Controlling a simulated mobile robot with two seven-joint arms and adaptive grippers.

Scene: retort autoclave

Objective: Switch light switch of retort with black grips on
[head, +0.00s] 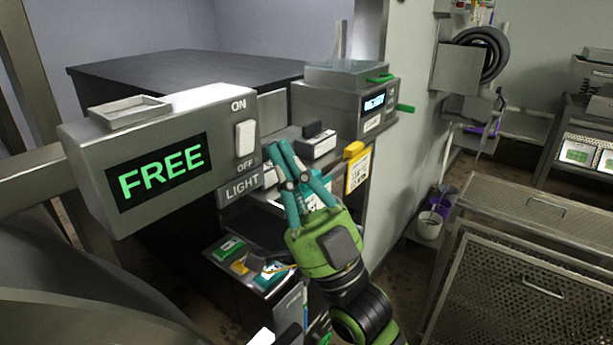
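The retort's grey control box (85,150) is at the left of the head view, with a dark display (160,172) reading FREE in green. A white rocker switch (245,138) sits on its right side, between the words ON and OFF, above a LIGHT label (242,187). I cannot tell which way the rocker is tipped. My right gripper (279,147), green with teal fingers, is just right of and slightly below the switch, apart from it in the picture. Its fingertips are together, with nothing visible between them. The retort's black grips cannot be made out. My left gripper is out of view.
A grey device (335,105) with a small lit display and green handles stands behind my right gripper. Shelves with small boxes (230,248) are below. Perforated metal carts (530,225) stand at the right, with buckets (430,225) beside the wall.

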